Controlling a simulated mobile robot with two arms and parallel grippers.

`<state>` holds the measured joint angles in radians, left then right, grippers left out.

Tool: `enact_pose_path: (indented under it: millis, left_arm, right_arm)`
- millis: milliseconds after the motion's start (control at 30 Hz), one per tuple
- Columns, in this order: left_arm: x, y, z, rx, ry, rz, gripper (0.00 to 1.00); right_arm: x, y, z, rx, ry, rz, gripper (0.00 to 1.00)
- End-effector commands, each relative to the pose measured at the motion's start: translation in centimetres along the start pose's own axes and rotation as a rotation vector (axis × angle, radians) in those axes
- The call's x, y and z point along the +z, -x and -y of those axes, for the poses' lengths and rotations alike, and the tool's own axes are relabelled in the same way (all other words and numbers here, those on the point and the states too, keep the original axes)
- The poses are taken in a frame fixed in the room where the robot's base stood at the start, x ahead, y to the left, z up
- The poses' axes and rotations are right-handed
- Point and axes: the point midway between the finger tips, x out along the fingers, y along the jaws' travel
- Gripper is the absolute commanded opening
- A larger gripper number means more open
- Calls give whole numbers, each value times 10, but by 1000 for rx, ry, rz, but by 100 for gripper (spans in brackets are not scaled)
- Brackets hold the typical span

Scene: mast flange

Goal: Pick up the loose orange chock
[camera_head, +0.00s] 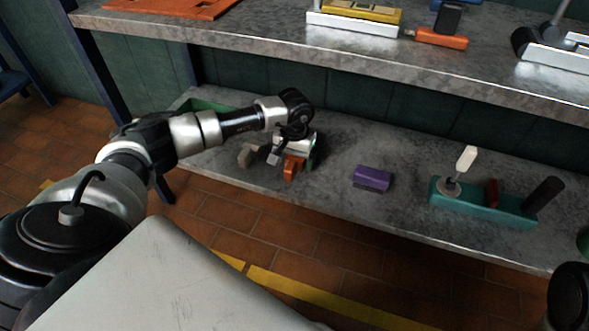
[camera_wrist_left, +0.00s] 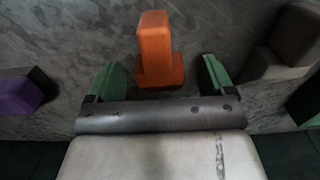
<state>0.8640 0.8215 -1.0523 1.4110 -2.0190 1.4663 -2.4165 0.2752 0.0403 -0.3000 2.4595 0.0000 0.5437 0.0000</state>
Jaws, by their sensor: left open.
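The orange chock (camera_head: 291,168) lies on the grey lower shelf, just under my left gripper (camera_head: 293,156). In the left wrist view the chock (camera_wrist_left: 156,42) has an upright block on a wider foot and shows ahead, between the two green-padded fingers of the left gripper (camera_wrist_left: 160,76). The fingers are spread and no contact with the chock shows. In the head view the hand partly hides the chock. My right gripper is not in view.
A grey-brown block (camera_head: 247,155) lies left of the chock. A purple block (camera_head: 372,178) lies to the right, with clear shelf between. A teal fixture (camera_head: 485,206) stands farther right. The upper shelf (camera_head: 270,40) overhangs behind. A green tray (camera_head: 205,106) is back left.

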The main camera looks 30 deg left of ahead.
Motion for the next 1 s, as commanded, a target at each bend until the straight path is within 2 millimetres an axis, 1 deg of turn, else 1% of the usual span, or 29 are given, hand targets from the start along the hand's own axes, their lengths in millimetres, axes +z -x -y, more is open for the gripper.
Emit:
enact_pose_path:
  millis: [33, 100, 333, 367, 700, 1000]
  left_arm:
    - [0, -7, 0, 1, 0, 0, 83]
    - [0, -9, 0, 1, 0, -1, 83]
    - [0, -8, 0, 1, 0, -2, 83]
    - [0, -8, 0, 1, 0, -2, 80]
    - [0, -8, 0, 1, 0, -1, 28]
    - [-1, -6, 0, 1, 1, -2, 27]
  right_arm:
    - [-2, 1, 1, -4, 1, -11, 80]
    - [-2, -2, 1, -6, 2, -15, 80]
    - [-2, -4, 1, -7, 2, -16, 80]
    - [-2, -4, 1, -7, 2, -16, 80]
    - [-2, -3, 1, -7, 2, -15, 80]
    - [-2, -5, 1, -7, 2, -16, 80]
